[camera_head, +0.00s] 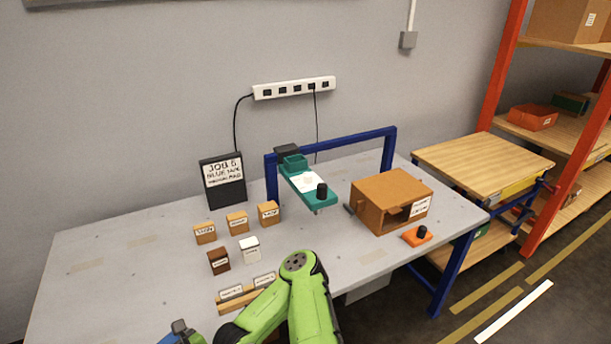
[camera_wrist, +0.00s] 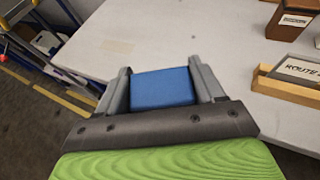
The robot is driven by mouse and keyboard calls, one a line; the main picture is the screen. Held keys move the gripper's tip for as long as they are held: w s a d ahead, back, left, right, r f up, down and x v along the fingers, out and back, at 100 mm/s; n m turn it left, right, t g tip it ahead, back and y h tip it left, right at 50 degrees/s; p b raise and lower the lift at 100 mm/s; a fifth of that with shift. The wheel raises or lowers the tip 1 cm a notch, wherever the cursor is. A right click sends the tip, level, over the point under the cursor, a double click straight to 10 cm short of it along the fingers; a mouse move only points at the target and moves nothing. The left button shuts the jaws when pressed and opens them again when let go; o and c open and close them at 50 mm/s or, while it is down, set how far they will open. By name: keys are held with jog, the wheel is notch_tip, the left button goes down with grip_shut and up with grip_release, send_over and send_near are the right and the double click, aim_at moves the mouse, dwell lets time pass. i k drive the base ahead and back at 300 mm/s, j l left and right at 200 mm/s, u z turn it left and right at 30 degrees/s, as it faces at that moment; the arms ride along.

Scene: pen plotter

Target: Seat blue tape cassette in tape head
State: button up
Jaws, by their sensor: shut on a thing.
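My gripper (camera_wrist: 162,92) is shut on the blue tape cassette (camera_wrist: 163,88), a plain blue block between its two grey fingers in the wrist view. In the head view my gripper (camera_head: 180,328) shows only in part at the bottom edge, at the table's front left. The tape head appears to be the teal carriage (camera_head: 308,182) with a dark knob, on the blue gantry (camera_head: 340,143) at the middle of the table. My gripper is well apart from it, to the front left. The head's underside is hidden.
Small labelled blocks (camera_head: 237,222) stand left of the gantry, with a wooden label rack (camera_head: 232,301) in front. A black job sign (camera_head: 223,181) stands behind them. A brown box (camera_head: 391,200) and an orange piece with a black knob (camera_head: 418,236) are at right. The table's left is clear.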

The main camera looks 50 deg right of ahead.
aim_at(295, 168)
jog(key=i+j+z, duration=0.1)
jog(key=z, duration=1.25)
jog(key=i+j+z, duration=0.1)
jog(key=j+z, duration=0.35)
